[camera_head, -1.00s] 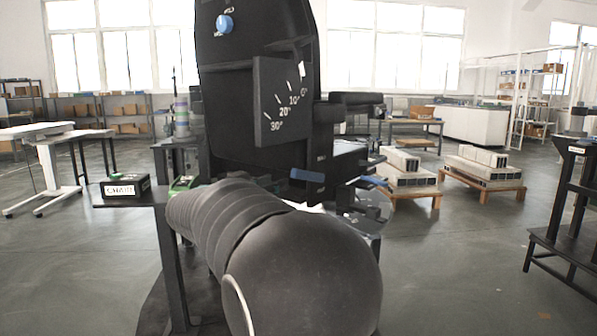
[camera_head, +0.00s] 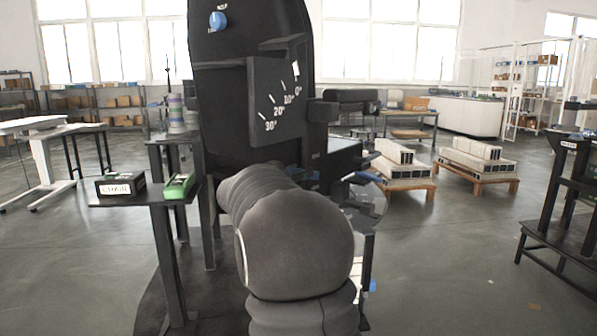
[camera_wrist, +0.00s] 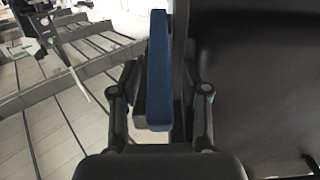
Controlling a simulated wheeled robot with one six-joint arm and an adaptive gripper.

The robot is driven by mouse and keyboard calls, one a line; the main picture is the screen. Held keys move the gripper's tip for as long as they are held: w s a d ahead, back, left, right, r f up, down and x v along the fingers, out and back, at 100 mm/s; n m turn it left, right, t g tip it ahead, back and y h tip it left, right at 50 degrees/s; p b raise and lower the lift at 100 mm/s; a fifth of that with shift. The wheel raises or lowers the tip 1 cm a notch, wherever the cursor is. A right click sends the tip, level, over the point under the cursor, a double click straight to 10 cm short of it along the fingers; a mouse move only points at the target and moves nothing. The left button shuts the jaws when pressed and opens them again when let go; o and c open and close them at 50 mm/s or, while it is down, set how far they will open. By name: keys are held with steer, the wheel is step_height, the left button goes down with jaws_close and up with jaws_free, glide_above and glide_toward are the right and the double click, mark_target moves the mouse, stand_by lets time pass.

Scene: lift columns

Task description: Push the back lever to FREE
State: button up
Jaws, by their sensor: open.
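A tall black back panel (camera_head: 215,90) stands ahead in the head view, with an angle plate (camera_head: 274,108) marked 0° to 30°. A blue knob (camera_head: 218,21) sits high on the panel beside small, unreadable lettering. In the wrist view a long blue lever or bar (camera_wrist: 158,70) lies between the two fingers of my gripper (camera_wrist: 160,92). The fingers are apart, with a visible gap on the right; contact on the left is unclear. I cannot confirm that this bar is the back lever. No FREE mark is readable. In the head view my arm hides the gripper.
A side shelf holds a black labelled box (camera_head: 120,184) and a green item (camera_head: 179,187). A blue-tipped part (camera_head: 362,178) juts out right of my arm. Pallets with grey blocks (camera_head: 402,172) stand further right. Open floor lies left and right.

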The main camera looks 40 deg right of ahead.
jaws_close()
